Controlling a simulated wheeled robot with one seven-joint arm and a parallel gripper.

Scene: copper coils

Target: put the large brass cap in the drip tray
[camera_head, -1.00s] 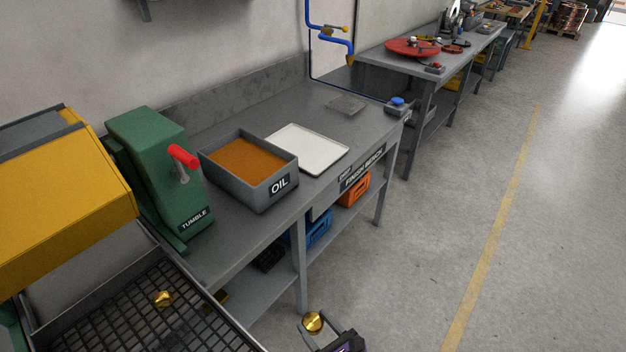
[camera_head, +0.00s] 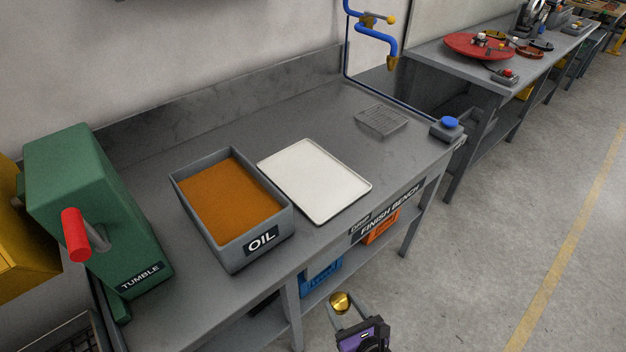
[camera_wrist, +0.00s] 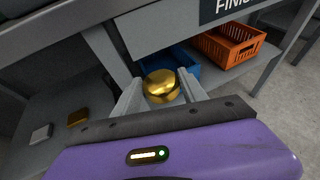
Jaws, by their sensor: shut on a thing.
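My gripper (camera_head: 341,307) is shut on a round brass cap (camera_head: 340,301), low in front of the bench's front edge in the head view. In the wrist view the brass cap (camera_wrist: 160,87) sits between the two fingers of my gripper (camera_wrist: 159,92). The tray is above and beyond my gripper.
A grey bin marked OIL (camera_head: 233,251), filled with orange-brown liquid, stands beside the tray. The green tumble machine (camera_head: 90,205) with a red handle is at left. A drain grate (camera_head: 381,120) and blue button (camera_head: 450,122) are at right. Orange (camera_wrist: 233,47) and blue crates (camera_head: 321,277) sit under the bench.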

